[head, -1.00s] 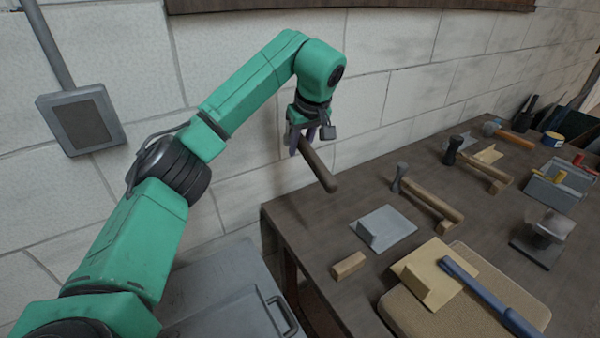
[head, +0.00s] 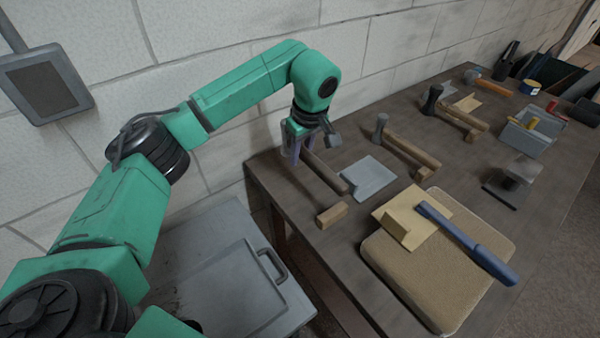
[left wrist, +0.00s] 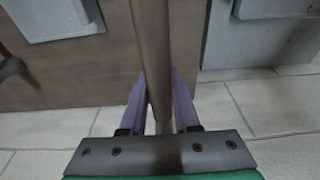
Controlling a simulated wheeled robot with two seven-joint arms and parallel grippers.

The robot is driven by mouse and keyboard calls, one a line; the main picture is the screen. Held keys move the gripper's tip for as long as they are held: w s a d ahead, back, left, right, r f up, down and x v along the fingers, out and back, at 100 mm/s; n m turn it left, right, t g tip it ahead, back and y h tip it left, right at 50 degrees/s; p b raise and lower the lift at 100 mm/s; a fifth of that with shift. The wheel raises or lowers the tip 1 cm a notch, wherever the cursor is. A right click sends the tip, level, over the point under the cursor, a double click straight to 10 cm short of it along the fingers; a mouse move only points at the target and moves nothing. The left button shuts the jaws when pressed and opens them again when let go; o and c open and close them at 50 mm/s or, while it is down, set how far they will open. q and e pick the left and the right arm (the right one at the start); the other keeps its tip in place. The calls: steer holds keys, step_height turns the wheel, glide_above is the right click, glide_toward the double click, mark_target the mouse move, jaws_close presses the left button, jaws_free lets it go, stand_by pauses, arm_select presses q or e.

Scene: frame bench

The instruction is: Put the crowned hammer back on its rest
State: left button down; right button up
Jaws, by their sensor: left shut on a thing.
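My left gripper (head: 297,152) is shut on a hammer with a dark brown wooden handle (head: 326,173), at the left end of the bench. The handle slants down to the right; its free end shows close to a small wooden block (head: 331,214), apart from it in the picture. The hammer's head is hidden by the gripper, so I cannot tell its shape. I cannot tell whether the handle touches the bench. In the left wrist view the handle (left wrist: 151,50) runs between the two purple fingers (left wrist: 160,100). My right gripper is not in view.
Two other hammers (head: 405,150) (head: 455,113) lie to the right with handles by wooden blocks. A grey plate (head: 369,179) is close to the held handle. A tan pad (head: 400,282) carries a blue-handled tool (head: 465,240). A grey case (head: 235,290) stands left of the bench.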

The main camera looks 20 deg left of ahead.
mark_target(306, 151)
arm_select(q)
steer(key=x, duration=0.2)
steer(key=p+x, duration=0.1)
steer(key=x, duration=0.1)
steer(key=d+x, duration=0.1)
steer(key=x, duration=0.1)
steer(key=shift+s+f+p, duration=0.3)
steer(key=shift+s+f, duration=0.05)
steer(key=shift+f, duration=0.7)
steer(key=c, duration=0.6)
jaws_free()
steer(key=shift+r, duration=0.1)
steer(key=shift+c, duration=0.2)
steer(key=shift+r, duration=0.1)
steer(key=b+v, duration=0.2)
steer(key=v, duration=0.9)
steer(key=shift+d+r+b, duration=0.15)
steer(key=shift+r+b, duration=0.15)
steer(key=shift+b, duration=0.1)
steer(key=shift+s+r, duration=0.1)
steer(key=shift+r, duration=0.1)
